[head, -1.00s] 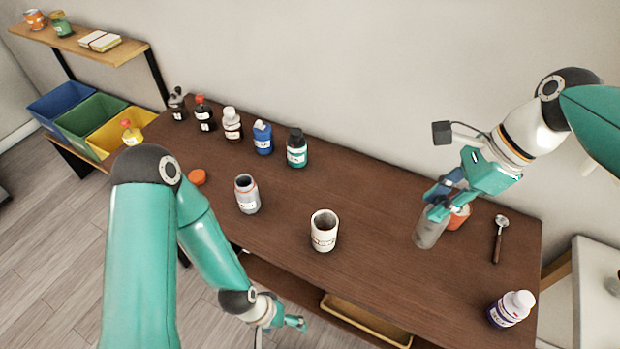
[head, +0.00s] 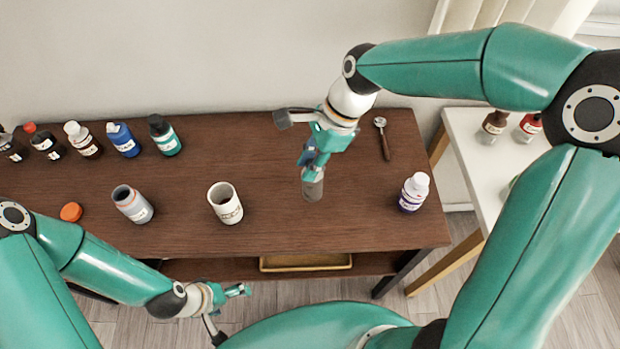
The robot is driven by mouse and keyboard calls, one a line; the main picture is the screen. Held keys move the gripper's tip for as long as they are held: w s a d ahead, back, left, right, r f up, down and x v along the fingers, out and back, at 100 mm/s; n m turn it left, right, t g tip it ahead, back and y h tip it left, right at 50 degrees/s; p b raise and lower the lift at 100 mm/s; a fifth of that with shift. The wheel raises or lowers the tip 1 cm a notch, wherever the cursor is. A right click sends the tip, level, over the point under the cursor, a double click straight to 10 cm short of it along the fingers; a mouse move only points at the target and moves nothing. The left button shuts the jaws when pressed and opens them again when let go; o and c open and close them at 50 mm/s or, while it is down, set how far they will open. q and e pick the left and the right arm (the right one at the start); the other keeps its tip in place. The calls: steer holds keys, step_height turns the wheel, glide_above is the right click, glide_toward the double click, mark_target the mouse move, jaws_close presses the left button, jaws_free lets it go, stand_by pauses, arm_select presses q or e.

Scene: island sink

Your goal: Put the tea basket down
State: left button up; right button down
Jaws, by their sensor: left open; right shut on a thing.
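My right gripper (head: 314,166) is shut on the tea basket, a small grey cylinder (head: 313,189), and points down over the right part of the brown table (head: 270,155). The basket hangs below the fingers. I cannot tell whether its lower end touches the table. A white cup (head: 225,205) with a label stands upright to the left of the basket. My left gripper (head: 244,290) is open and empty, low in front of the table's front edge.
An open grey jar (head: 132,206) and an orange lid (head: 70,212) are left of the cup. Several bottles (head: 121,140) line the back left. A spoon (head: 383,138) lies behind right, a white-capped bottle (head: 413,192) stands front right. A white side table (head: 470,135) is further right.

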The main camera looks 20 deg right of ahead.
mark_target(309, 182)
steer(key=shift+f, duration=3.4)
steer(key=c, duration=1)
jaws_free()
steer(key=shift+o, duration=0.2)
steer(key=v, duration=1.2)
steer(key=shift+s, duration=0.1)
